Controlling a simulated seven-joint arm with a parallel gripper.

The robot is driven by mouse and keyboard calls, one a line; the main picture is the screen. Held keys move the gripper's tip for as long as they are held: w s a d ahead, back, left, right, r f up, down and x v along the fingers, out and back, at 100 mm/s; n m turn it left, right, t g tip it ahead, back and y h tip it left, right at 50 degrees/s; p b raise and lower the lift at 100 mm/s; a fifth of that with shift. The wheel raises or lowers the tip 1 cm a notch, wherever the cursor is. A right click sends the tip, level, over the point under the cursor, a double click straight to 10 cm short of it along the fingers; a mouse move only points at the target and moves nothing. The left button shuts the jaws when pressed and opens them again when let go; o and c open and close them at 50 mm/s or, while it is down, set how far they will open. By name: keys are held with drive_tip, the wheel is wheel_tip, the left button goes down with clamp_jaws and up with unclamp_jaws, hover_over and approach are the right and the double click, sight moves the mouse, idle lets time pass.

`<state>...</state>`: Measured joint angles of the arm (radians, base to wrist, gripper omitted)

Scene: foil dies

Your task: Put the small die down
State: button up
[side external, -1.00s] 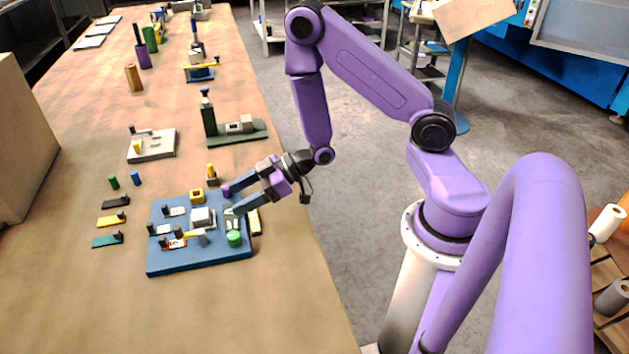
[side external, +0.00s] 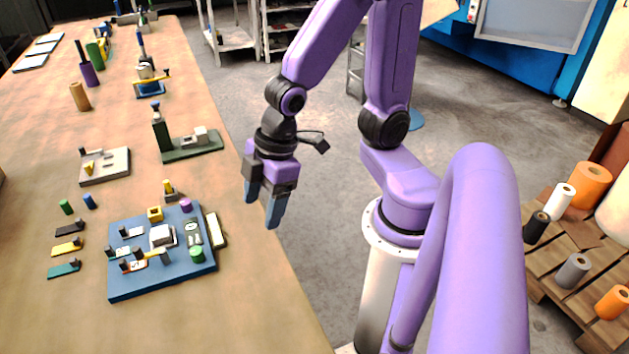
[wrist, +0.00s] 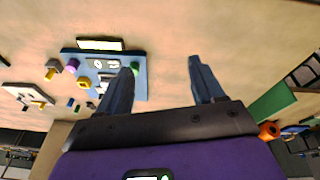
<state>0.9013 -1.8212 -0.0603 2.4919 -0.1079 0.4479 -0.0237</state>
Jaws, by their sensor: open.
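My gripper (side external: 261,212) is open and empty, pointing down beside the blue board at the table's right edge. Its two spread fingers also show in the wrist view (wrist: 160,70), with bare tabletop between them. The blue board (side external: 143,286) lies flat on the table, left of my gripper, and shows in the wrist view (wrist: 141,92). A purple knob (side external: 185,205), a green knob (side external: 197,254) and a pale plate with dark marks (side external: 193,234) are at its right side. I cannot tell which small piece is the small die.
A cream bar (side external: 214,230) lies along the board's right edge. Handled pieces (side external: 66,248) lie left of the board. A green stand (side external: 192,147) and a grey plate (side external: 104,168) stand farther back. The tabletop in front of the board is clear.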

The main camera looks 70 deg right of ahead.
drive_tip(key=shift+o, duration=0.5)
drive_tip(key=s+d+r+g+h, duration=0.1)
drive_tip(key=s+d+r+g, duration=0.1)
drive_tip(key=s, duration=0.6)
drive_tip(key=shift+s+d+r+n+h, duration=0.15)
drive_tip(key=shift+d+r+n+h, duration=0.2)
drive_tip(key=shift+d+r, duration=0.6)
drive_tip(key=shift+f, duration=0.1)
drive_tip(key=m, duration=2.2)
hover_over(160, 233)
drive_tip(key=shift+n, duration=0.25)
drive_tip(key=f, duration=1)
drive_tip(key=shift+w+d+f, duration=0.25)
drive_tip(key=shift+d+f, duration=0.05)
drive_tip(key=shift+f, duration=0.05)
drive_tip(key=shift+s+a+f, duration=0.15)
drive_tip(key=shift+f, duration=1.2)
drive_tip(key=shift+s+a+f, duration=0.1)
drive_tip(key=shift+a+f, duration=0.05)
drive_tip(key=shift+f, duration=1.15)
